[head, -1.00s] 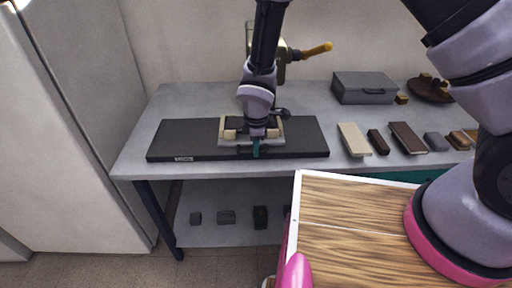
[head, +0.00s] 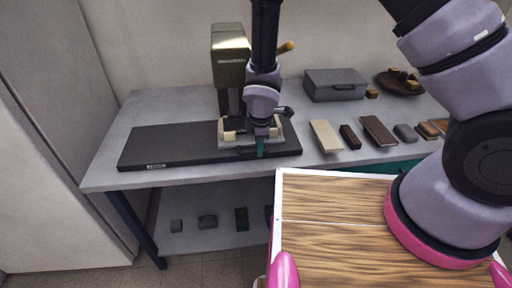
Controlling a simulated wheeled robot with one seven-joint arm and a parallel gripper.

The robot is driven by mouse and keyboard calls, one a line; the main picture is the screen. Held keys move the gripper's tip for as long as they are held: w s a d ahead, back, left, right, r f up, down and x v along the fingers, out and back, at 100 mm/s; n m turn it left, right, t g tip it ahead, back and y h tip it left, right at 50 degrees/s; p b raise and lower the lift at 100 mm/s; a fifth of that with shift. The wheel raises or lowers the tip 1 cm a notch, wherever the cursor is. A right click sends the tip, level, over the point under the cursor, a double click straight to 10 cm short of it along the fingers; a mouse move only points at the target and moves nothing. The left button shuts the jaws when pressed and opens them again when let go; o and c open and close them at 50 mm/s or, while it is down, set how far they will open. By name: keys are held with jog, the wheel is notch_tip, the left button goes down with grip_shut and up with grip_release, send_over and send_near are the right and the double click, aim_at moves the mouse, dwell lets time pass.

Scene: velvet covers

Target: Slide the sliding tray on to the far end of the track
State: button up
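The sliding tray (head: 284,139) is a small pale grey plate with cream blocks on it, sitting on the long black track (head: 170,145) on the table. The tray is in the right part of the track, with a short black stretch to its right and a long bare stretch to its left. The arm covers the tray's middle. Whether the fingers are closed on the bar is hidden.
Behind the tray stands an olive machine (head: 229,60) with a yellow-tipped lever. To the right are a grey case (head: 335,88), a dark plate (head: 398,83), a cream block (head: 326,136) and several small blocks. A wood-topped surface (head: 335,200) is in front.

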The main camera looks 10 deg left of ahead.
jog(key=shift+o, duration=1.2)
jog(key=shift+d, duration=0.15)
notch_tip(320, 180, up, 7)
jog(key=s, duration=0.1)
jog(key=shift+r, duration=0.2)
jog(key=shift+s+d, duration=0.1)
jog(key=shift+s, duration=0.05)
